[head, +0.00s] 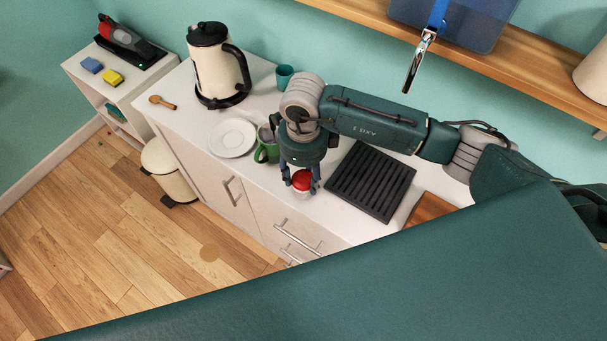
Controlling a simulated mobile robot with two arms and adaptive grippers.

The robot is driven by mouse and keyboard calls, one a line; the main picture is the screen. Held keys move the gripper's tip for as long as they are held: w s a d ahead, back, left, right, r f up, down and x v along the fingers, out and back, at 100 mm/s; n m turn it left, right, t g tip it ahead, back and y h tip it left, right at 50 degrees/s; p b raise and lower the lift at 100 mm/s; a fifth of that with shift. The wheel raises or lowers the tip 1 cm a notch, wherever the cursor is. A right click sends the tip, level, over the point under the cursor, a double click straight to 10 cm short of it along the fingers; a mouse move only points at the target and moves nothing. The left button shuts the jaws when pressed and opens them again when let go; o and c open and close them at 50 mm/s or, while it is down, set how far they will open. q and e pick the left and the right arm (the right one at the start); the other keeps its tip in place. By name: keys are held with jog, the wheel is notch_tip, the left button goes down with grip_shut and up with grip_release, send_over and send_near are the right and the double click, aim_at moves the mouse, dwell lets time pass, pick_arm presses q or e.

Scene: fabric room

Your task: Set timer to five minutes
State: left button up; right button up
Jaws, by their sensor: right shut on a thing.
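A small round timer with a red top (301,180) and a pale lower part stands near the front edge of the white counter. My right gripper (301,187) points down over it and is shut on it, one finger on each side. The timer's markings are too small to read, so its setting cannot be told. My left gripper is not in view.
A green mug (266,153) and white plates (232,138) are left of my right gripper. A black slatted rack (371,180) lies to its right. A cream kettle (217,68), a teal cup (284,76) and a wooden spoon (161,102) are farther back.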

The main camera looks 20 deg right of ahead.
aim_at(303, 178)
jog(key=o, duration=1.2)
notch_tip(303, 178, up, 12)
jog(key=shift+r, duration=0.1)
